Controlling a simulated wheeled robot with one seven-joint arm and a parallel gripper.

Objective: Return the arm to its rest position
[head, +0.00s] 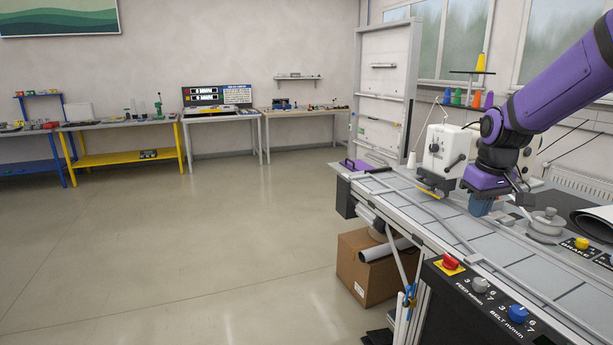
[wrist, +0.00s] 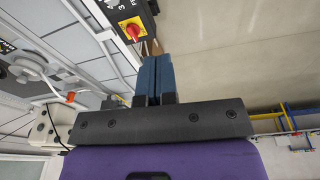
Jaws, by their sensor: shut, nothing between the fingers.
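My purple arm (head: 557,82) reaches in from the upper right in the head view. My gripper (head: 480,207) points down over the grey workbench (head: 548,273), near the white sewing machine (head: 447,152). In the wrist view the two blue fingers of my gripper (wrist: 154,78) lie side by side, shut, with nothing held between them. The head view does not show clearly how far the fingertips are above the bench top.
The bench carries a red knob (head: 451,261), a blue knob (head: 518,314) and a round metal part (head: 547,222). Thread cones (head: 480,62) stand behind the machine. A cardboard box (head: 372,270) sits below the bench. The floor (head: 200,235) to the left is open.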

